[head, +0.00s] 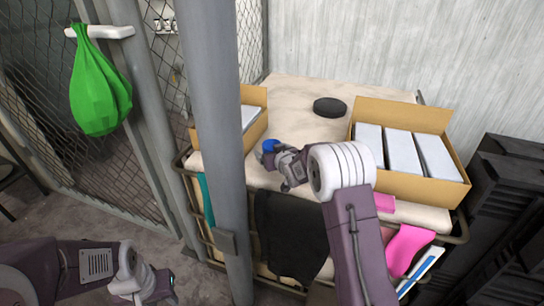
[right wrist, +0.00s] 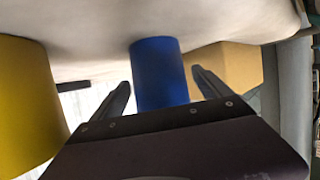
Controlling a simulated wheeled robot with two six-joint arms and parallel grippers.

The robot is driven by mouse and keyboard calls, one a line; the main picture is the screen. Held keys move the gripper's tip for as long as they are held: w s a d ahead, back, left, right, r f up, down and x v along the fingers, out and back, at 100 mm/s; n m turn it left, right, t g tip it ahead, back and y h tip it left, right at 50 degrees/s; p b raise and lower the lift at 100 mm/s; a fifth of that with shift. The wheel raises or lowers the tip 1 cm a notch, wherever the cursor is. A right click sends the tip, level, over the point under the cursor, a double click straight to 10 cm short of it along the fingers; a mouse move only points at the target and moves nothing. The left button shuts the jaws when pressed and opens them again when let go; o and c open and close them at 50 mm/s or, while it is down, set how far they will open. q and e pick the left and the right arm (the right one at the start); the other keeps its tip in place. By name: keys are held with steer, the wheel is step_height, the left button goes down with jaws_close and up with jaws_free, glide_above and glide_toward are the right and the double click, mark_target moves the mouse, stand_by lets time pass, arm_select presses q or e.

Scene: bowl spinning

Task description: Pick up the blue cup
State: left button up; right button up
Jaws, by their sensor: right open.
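The blue cup (head: 269,145) is on the cream-topped table, mostly hidden behind my right gripper (head: 267,155) in the head view. In the right wrist view the blue cup (right wrist: 160,62) stands between the two spread fingers of my right gripper (right wrist: 161,78). The fingers are open, with a gap visible on each side of the cup. My left gripper (head: 163,285) is low at the left of the head view, away from the table, and its jaws are too unclear to read.
A cardboard box of pale packets (head: 408,185) stands at the right of the table and another box (head: 253,97) at the left. A dark round object (head: 330,107) lies farther back. A grey pole (head: 212,120) rises in front. A yellow object (right wrist: 25,100) is beside the gripper.

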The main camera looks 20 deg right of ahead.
mark_target(272, 141)
steer(key=shift+s+r, duration=0.1)
steer(key=shift+c, duration=1.2)
steer(key=c, duration=1.2)
step_height(272, 141, up, 4)
steer(key=shift+r+p, duration=0.1)
steer(key=shift+p, duration=0.45)
steer(key=shift+s+d+r+p, duration=0.6)
steer(key=shift+s+d+r, duration=0.55)
steer(key=shift+s+d, duration=0.25)
steer(key=shift+s+d+r+p, duration=0.55)
steer(key=shift+s+d+r, duration=0.55)
steer(key=shift+s+d, duration=0.25)
steer(key=shift+s+d+r+p, duration=0.6)
steer(key=shift+s+d+r, duration=0.55)
steer(key=shift+s+d, duration=0.25)
